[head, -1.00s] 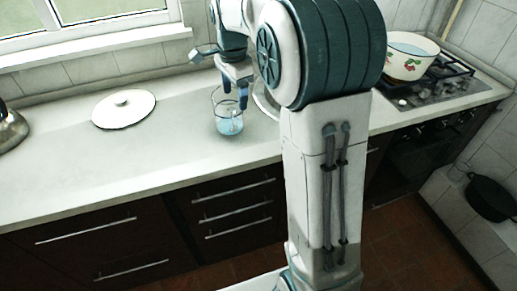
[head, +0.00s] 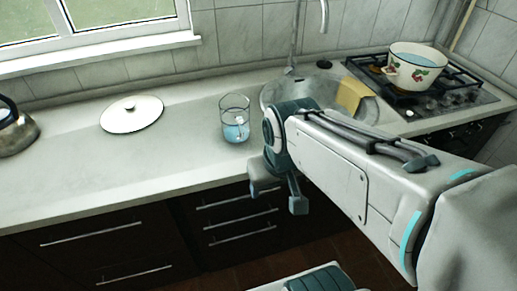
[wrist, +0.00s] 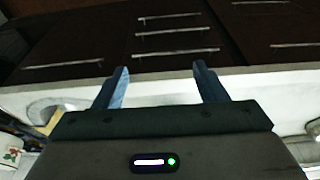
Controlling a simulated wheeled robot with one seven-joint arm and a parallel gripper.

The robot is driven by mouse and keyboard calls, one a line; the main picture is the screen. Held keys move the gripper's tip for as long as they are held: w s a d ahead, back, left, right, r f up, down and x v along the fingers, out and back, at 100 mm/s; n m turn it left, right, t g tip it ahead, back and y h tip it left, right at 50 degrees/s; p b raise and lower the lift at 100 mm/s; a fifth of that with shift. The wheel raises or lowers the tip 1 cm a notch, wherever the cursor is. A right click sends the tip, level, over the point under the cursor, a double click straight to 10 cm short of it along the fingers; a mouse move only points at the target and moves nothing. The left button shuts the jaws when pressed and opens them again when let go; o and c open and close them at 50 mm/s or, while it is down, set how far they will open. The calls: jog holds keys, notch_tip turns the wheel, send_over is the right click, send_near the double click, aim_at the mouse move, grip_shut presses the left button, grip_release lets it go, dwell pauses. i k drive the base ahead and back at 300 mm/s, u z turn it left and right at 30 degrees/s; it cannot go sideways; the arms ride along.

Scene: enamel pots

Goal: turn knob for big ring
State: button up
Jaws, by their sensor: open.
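The gas hob (head: 488,99) is set into the counter at the right, with small knobs (head: 458,98) along its front edge; they are too small to tell their settings. A white enamel pot (head: 412,70) with a fruit pattern stands on the hob, holding bluish liquid. My gripper (head: 281,196) is open and empty, in front of the counter edge by the drawers, well left of the knobs. In the wrist view, my gripper (wrist: 160,72) has its two fingers apart with nothing between them. No flame is visible.
A glass of blue liquid (head: 236,130) stands on the counter left of the sink (head: 275,92). A yellow cloth (head: 351,95) hangs at the sink's right. A white lid (head: 131,114) and a kettle (head: 17,132) are at the left. Drawers (head: 238,217) lie below.

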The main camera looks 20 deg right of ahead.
aim_at(445, 102)
jog(key=z, duration=2.7)
jog(key=i, duration=1.65)
jog(key=u, duration=0.55)
jog(key=i, duration=0.35)
jog(key=u, duration=0.4)
